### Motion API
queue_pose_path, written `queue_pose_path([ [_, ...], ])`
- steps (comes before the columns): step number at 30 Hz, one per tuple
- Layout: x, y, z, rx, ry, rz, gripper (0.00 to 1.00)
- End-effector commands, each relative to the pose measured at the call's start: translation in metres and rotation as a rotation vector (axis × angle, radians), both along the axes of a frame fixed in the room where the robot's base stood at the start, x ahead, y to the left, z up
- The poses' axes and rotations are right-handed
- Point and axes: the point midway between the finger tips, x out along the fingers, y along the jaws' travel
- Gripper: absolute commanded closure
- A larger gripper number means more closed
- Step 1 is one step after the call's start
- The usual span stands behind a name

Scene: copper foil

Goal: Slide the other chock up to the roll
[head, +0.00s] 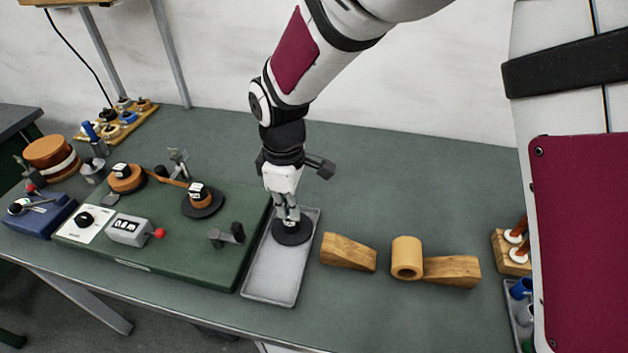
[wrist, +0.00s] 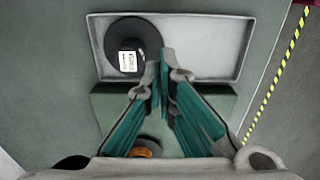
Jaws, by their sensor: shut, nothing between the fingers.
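A tan roll (head: 407,258) lies on its side on the bench, its hollow end facing me. One wooden wedge chock (head: 452,271) sits against its right side, seemingly touching. The other wooden chock (head: 348,252) stands to the left, apart from the roll by a small gap. My gripper (head: 287,218) points down over the grey tray, left of both chocks, and is shut and empty. In the wrist view my gripper (wrist: 165,62) shows its fingers together beside a black disc; neither chock nor roll appears there.
The grey tray (head: 269,283) holds the black disc (wrist: 130,36) with a white label. A green winding board (head: 190,262) with spools and a meter lies left of it. A wooden peg stand (head: 511,254) and cups stand at the right. The bench behind the chocks is clear.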

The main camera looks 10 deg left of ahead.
Motion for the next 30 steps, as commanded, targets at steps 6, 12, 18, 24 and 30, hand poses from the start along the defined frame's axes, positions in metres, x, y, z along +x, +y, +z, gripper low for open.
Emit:
queue_pose_path([
  [6,-0.002,-0.001,-0.038,-0.005,0.005,-0.003,1.00],
  [12,-0.002,-0.002,-0.077,-0.004,0.004,-0.003,1.00],
  [18,-0.001,-0.021,-0.090,-0.003,0.002,-0.009,1.00],
  [24,-0.001,-0.038,-0.090,-0.001,0.001,-0.006,1.00],
  [30,0.000,-0.042,-0.091,-0.001,0.000,-0.004,1.00],
])
